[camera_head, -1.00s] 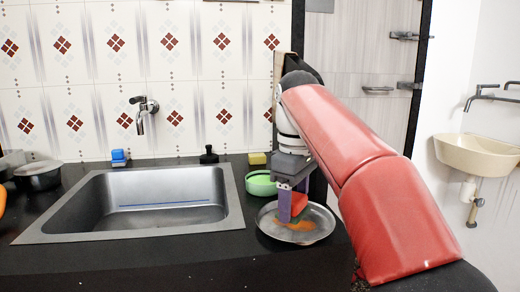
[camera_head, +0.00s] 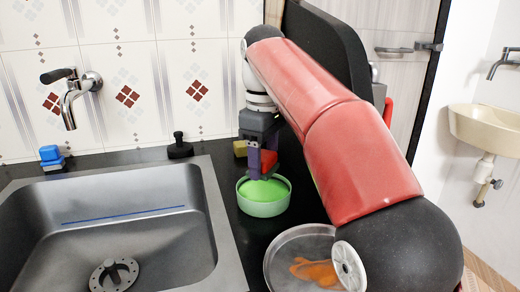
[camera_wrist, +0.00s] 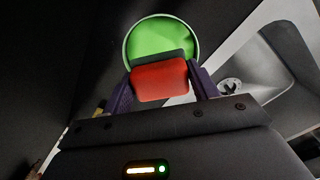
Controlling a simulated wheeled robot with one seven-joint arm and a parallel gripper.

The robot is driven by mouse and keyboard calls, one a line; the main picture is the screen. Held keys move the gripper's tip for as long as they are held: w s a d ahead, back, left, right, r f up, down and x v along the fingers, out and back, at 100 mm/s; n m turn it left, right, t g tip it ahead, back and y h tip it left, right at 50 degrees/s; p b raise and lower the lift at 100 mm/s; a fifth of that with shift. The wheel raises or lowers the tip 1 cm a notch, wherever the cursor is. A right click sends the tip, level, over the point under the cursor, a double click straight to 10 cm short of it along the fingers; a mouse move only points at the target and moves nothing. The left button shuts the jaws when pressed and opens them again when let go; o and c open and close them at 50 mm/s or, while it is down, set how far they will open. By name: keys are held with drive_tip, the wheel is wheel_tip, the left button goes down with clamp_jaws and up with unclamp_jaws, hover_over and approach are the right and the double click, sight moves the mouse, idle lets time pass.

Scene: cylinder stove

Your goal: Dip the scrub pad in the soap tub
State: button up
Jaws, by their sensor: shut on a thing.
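My gripper (camera_head: 258,170) is shut on the scrub pad, a red block (camera_head: 268,160) with a dark layer. The pad also shows in the wrist view (camera_wrist: 160,82), between my two purple fingers. The soap tub (camera_head: 263,208) is a round, pale green bowl filled with bright green soap, standing on the black counter right of the sink. The pad and fingertips are over the soap, toward the tub's back in the head view. In the wrist view the pad covers one edge of the tub (camera_wrist: 160,40). I cannot tell whether the pad touches the soap; its lower side is hidden.
A metal plate (camera_head: 283,262) with an orange stain stands in front of the tub, partly behind my arm. A yellow sponge (camera_head: 240,148) is behind the tub. The sink (camera_head: 215,215) is to the left. A black stopper-like item (camera_head: 180,148) and blue brush (camera_head: 51,157) stand behind it.

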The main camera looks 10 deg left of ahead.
sight(264, 174)
drive_tip(key=shift+s+f+b, duration=0.1)
drive_tip(key=shift+f+b, duration=1.35)
drive_tip(key=shift+f, duration=1.25)
drive_tip(key=shift+f, duration=0.6)
idle(0.5)
drive_tip(key=shift+r, duration=0.15)
wheel_tip(264, 174, up, 3)
drive_tip(key=p, duration=0.3)
drive_tip(key=shift+r, duration=1.95)
